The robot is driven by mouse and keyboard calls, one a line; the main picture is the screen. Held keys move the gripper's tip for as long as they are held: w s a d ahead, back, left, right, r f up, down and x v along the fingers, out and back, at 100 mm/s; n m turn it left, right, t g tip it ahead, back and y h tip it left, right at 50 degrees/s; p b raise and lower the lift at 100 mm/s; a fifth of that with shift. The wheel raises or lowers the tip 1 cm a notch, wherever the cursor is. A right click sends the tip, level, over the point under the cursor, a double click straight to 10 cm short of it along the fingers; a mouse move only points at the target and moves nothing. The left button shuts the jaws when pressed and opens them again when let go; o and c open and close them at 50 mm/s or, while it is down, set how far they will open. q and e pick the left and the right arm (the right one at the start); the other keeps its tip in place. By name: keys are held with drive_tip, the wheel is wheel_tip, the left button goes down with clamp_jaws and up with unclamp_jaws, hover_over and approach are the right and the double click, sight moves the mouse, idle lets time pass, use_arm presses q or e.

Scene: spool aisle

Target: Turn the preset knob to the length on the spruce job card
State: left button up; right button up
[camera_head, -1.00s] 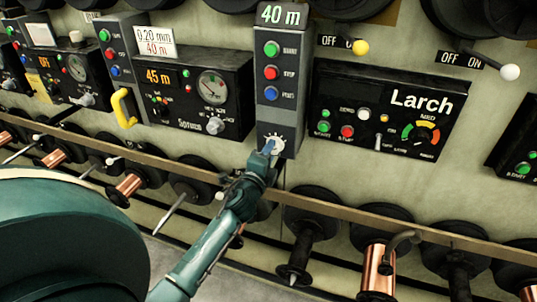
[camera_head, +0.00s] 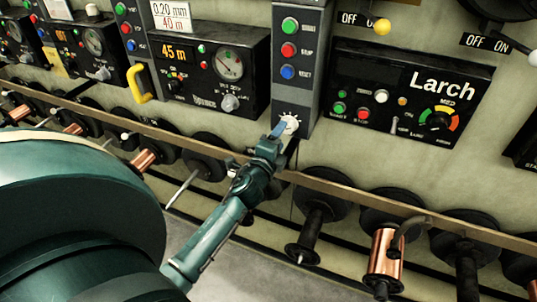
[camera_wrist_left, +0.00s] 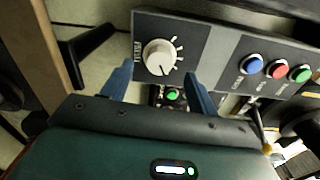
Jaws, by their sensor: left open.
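The white preset knob (camera_head: 290,122) sits low on the grey button column, and it also shows in the left wrist view (camera_wrist_left: 159,56) with tick marks around it. My left gripper (camera_head: 277,131) is at the knob. In the left wrist view, its open blue fingers (camera_wrist_left: 160,84) stand apart, one to each side, with the knob just beyond the tips; contact cannot be told. The job card (camera_head: 172,15) above the Spruce panel (camera_head: 207,98) reads 0.20 mm and 40 m. That panel's orange display (camera_head: 174,52) reads 45 m. My right gripper is not in view.
Green, red and blue buttons (camera_head: 289,49) line the column above the knob. The Larch panel (camera_head: 405,95) is to the right, a yellow handle (camera_head: 139,82) to the left. A wooden rail (camera_head: 330,186) and spools (camera_head: 385,255) run below the knob.

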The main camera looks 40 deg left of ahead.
use_arm(q)
drive_tip(key=v, duration=1)
drive_tip(key=shift+s, duration=0.15)
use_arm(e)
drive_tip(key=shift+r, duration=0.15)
use_arm(q)
drive_tip(key=shift+d, duration=0.1)
